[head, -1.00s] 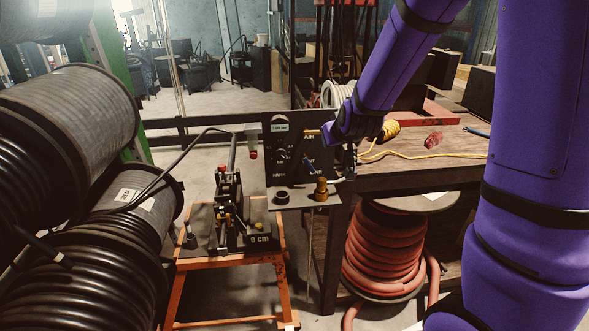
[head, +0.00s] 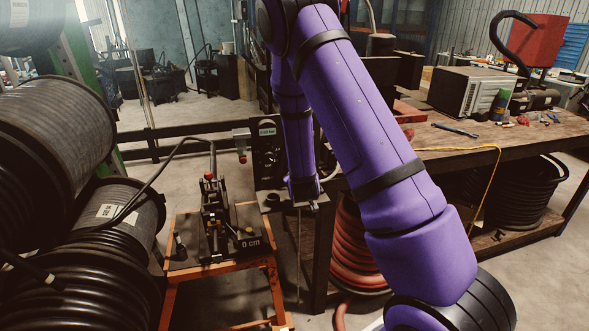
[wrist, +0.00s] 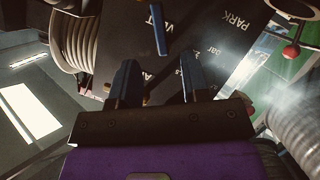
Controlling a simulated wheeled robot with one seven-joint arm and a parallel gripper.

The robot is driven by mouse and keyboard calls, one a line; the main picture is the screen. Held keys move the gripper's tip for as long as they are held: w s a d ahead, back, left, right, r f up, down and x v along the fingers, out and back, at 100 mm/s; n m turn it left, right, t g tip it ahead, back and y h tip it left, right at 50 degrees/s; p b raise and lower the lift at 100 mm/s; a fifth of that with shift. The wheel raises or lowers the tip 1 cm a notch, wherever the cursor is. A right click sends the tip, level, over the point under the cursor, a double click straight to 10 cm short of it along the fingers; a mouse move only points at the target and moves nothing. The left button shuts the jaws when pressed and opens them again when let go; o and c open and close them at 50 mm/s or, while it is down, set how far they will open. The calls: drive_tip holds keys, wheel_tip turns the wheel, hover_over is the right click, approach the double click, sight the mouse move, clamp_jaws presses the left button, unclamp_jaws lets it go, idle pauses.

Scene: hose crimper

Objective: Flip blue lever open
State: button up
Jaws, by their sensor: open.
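The blue lever (wrist: 159,28) shows in the wrist view as a short narrow bar on the dark control panel (wrist: 205,45). The panel carries white labels, "PARK" among them. My gripper (wrist: 158,76) is open, its two dark fingers spread. The lever lies beyond the fingertips, roughly in line with the gap between them, and looks apart from them. In the head view only the left strip of the panel (head: 267,152) shows. My purple arm covers the rest, so the lever is hidden there.
The crimper (head: 215,215) stands on an orange frame (head: 171,302) left of the panel. Large black hose reels (head: 55,130) fill the left side. A wooden workbench (head: 470,140) with tools runs to the right, with a red hose coil (head: 355,250) under it.

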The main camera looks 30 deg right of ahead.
drive_tip(key=x, duration=0.9)
drive_tip(key=shift+w+d, duration=0.1)
drive_tip(key=shift+w, duration=0.05)
clamp_jaws()
